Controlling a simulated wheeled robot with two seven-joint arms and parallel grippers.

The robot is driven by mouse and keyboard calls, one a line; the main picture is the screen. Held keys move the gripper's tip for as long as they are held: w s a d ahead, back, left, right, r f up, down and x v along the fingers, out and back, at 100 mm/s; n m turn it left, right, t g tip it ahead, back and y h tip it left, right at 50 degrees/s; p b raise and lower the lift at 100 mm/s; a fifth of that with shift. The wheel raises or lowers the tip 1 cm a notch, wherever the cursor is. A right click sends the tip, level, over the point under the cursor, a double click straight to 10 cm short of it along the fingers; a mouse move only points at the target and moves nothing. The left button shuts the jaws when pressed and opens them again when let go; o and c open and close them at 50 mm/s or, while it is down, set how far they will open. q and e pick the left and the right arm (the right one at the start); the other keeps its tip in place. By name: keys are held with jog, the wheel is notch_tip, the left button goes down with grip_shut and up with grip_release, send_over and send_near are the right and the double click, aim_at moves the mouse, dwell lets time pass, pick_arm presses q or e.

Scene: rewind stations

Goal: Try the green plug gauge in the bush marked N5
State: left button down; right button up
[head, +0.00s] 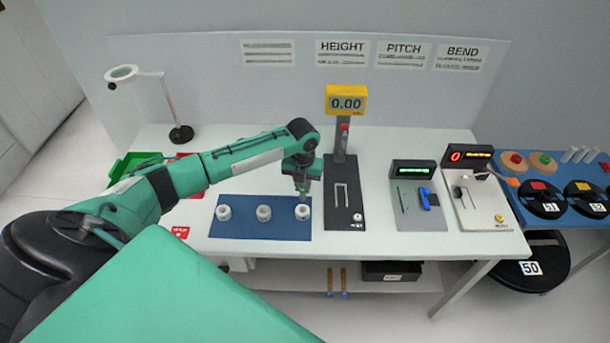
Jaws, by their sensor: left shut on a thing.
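Three white ring-shaped bushes stand in a row on a blue mat (244,229): a left bush (224,212), a middle bush (264,213) and a right bush (302,212). Their markings are too small to read, so I cannot tell which is N5. My left gripper (302,191) points down just above the right bush. It is shut on the green plug gauge, of which only a small green bit shows at the jaws. I cannot tell whether the gauge's tip touches or enters the bush. My right gripper is not in view.
Right of the mat stands a height gauge (344,195) with a yellow display. Further right are the pitch station (416,207) and the bend station (477,200). A green tray (130,166) and a magnifier stand (181,134) are at the left. A blue table (560,218) holds black discs.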

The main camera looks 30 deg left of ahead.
aim_at(302, 195)
pick_arm(q)
jog(key=shift+f, duration=0.3)
jog(key=shift+w+a+f+b, duration=0.1)
jog(key=shift+a+f+b, duration=0.1)
jog(key=shift+f+b, duration=0.75)
jog(key=shift+d+f+b, duration=0.1)
jog(key=shift+f+b, duration=1.15)
jog(key=shift+f, duration=0.1)
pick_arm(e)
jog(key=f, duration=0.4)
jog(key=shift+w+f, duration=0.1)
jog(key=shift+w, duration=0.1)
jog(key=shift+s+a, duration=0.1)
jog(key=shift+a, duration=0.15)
pick_arm(q)
jog(key=shift+f, duration=0.15)
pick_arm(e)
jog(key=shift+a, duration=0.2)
